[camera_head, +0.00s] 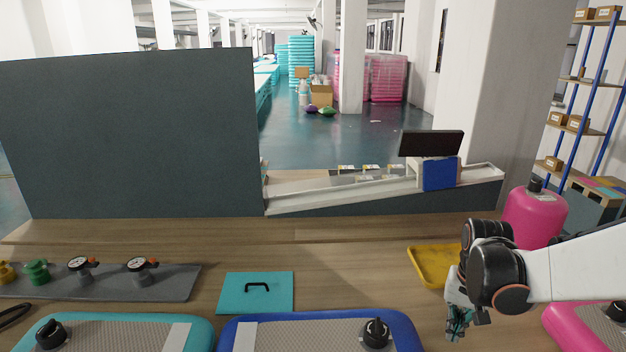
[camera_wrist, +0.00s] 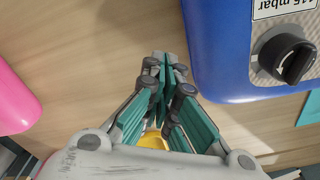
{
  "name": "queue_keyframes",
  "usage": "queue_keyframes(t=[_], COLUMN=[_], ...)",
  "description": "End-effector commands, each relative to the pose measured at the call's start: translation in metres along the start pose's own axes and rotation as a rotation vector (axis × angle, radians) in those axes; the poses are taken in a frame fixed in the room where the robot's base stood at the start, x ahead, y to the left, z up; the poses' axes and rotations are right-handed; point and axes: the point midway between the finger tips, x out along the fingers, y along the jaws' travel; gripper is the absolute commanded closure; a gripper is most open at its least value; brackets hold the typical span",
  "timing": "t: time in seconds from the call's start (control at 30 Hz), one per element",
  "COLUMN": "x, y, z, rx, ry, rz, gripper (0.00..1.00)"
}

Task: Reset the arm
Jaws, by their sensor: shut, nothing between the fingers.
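My arm reaches in from the right edge of the head view, bent down at the wrist. My gripper (camera_head: 458,322) hangs over the right part of the wooden table (camera_head: 370,285), just right of the blue inflatable track. In the wrist view my gripper (camera_wrist: 168,68) has its green-padded fingers together at the tips, with nothing between them. Bare wood lies beyond the fingertips. A blue track (camera_wrist: 225,60) with a black valve knob (camera_wrist: 287,60) is beside the fingers on the right. A pink track (camera_wrist: 15,100) is at the left.
A yellow tray (camera_head: 428,262) and a pink canister (camera_head: 535,215) stand close to my wrist. Teal (camera_head: 130,325) and blue (camera_head: 235,330) tracks line the front. A teal plate with a handle (camera_head: 230,292) and a grey gauge board (camera_head: 100,285) lie further left. A dark panel (camera_head: 130,130) rises behind.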

Motion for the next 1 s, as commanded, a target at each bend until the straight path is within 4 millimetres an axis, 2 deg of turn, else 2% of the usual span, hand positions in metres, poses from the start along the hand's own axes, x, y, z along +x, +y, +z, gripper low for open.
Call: queue_keyframes(t=[0.3, 0.5, 0.7, 1.0], x=[-0.076, -0.113, -0.123, -0.125], y=[-0.041, -0.057, -0.056, -0.053], z=[0.034, 0.063, 0.102, 0.150], rx=[-0.157, -0.251, -0.319, -0.410], ry=[0.193, 0.314, 0.403, 0.522], rz=[-0.050, -0.084, -0.105, -0.133], gripper=[1.00, 1.00, 1.00, 1.00])
